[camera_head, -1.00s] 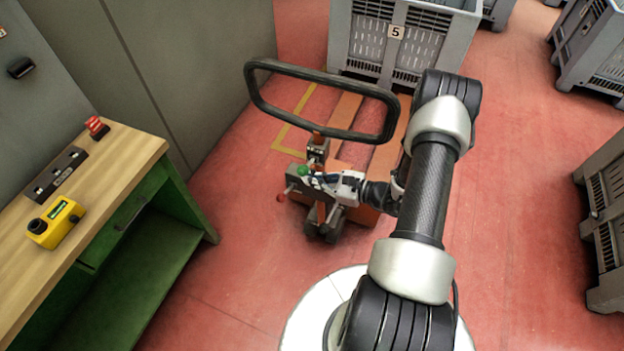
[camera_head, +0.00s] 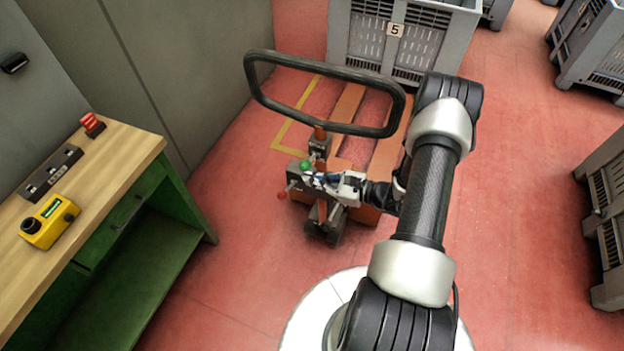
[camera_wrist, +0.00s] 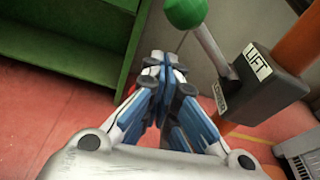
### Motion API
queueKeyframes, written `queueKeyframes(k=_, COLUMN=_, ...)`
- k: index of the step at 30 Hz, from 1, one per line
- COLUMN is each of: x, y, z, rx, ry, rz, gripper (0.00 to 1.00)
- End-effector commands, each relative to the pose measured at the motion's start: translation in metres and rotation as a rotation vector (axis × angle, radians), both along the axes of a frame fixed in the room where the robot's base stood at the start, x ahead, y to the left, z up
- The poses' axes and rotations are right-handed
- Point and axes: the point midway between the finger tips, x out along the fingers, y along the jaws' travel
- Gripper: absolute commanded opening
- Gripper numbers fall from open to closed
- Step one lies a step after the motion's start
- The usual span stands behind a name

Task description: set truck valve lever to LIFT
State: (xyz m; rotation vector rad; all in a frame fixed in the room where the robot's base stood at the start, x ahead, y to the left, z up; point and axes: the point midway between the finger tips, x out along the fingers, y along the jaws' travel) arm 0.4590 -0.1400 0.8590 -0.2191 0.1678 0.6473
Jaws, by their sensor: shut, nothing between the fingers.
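The orange pallet truck (camera_head: 352,145) stands on the floor with its black loop handle (camera_head: 322,119) raised above it. Its valve lever has a green knob (camera_head: 305,165), which also shows large at the top of the wrist view (camera_wrist: 186,12). The lever's metal rod runs down into a dark valve box (camera_wrist: 262,88) with a LIFT label (camera_wrist: 257,62) and a second, partly legible label below it. My gripper (camera_head: 312,179) is shut and empty beside the lever. In the wrist view its fingertips (camera_wrist: 165,62) are together, left of and below the green knob, with no clear contact.
A red knob (camera_head: 282,195) sticks out at the truck's left. A workbench (camera_head: 140,150) with green sides stands at the left, bearing a yellow box (camera_head: 48,222). Grey crates stand behind (camera_head: 395,70) and at the right (camera_head: 605,210). Red floor lies open between bench and truck.

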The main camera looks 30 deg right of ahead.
Motion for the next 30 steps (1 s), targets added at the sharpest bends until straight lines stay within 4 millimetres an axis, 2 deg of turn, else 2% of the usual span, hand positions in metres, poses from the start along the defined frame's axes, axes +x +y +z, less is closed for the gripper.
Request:
queueKeyframes(k=1, x=0.0, y=-0.002, z=-0.017, rx=-0.001, ry=-0.001, rz=0.001, gripper=0.0)
queueKeyframes(k=6, x=-0.032, y=-0.03, z=0.003, rx=-0.002, ry=-0.001, rz=-0.006, gripper=0.0)
queueKeyframes(k=15, x=-0.071, y=-0.057, z=0.013, rx=0.0, ry=0.0, rz=-0.001, gripper=0.0)
queueKeyframes(k=20, x=-0.077, y=-0.061, z=0.014, rx=-0.001, ry=0.0, rz=0.001, gripper=0.0)
queueKeyframes(k=30, x=-0.077, y=-0.061, z=0.013, rx=-0.001, ry=0.0, rz=0.002, gripper=0.0)
